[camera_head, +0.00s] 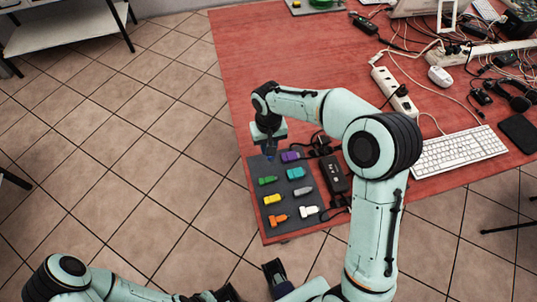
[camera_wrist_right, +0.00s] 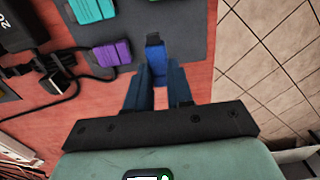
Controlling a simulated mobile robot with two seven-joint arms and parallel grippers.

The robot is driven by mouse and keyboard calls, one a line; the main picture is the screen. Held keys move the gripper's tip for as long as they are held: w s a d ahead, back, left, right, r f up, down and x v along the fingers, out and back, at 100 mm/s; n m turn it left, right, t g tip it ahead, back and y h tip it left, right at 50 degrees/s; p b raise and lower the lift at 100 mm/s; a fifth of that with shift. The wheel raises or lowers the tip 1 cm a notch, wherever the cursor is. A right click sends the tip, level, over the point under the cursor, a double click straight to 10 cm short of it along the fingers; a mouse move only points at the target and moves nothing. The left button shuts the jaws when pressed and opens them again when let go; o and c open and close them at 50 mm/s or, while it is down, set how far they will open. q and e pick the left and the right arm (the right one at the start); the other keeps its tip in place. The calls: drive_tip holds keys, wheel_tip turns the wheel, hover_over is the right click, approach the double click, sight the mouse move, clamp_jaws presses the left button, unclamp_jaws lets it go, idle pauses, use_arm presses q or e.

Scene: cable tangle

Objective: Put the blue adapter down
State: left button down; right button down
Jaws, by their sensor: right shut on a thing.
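The blue adapter (camera_wrist_right: 158,68) is between the fingers of my right gripper (camera_wrist_right: 157,88) in the wrist view, its black end pointing away from the palm. In the head view only a bit of the blue adapter (camera_head: 270,157) shows below my right gripper (camera_head: 269,148), at the far left corner of the dark grey mat (camera_head: 254,170). I cannot tell whether it touches the mat. My left gripper (camera_head: 252,283) is at the bottom of the head view, fingers apart and empty, off the table.
On the mat lie purple (camera_head: 290,156), teal (camera_head: 295,173), green (camera_head: 267,180), grey (camera_head: 303,191), yellow (camera_head: 272,199), orange (camera_head: 278,219) and white (camera_head: 309,211) adapters. A black power brick (camera_head: 335,174) with cables lies right of it. A keyboard (camera_head: 460,152) is farther right.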

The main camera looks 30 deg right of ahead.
drive_tip(key=shift+f, duration=2.4)
drive_tip(key=shift+f+b, duration=0.1)
drive_tip(key=shift+b, duration=0.25)
drive_tip(key=c, duration=1)
unclamp_jaws()
drive_tip(key=shift+r, duration=0.25)
wheel_tip(320, 180, up, 12)
drive_tip(key=shift+f+p, duration=0.1)
drive_tip(key=shift+p, duration=0.75)
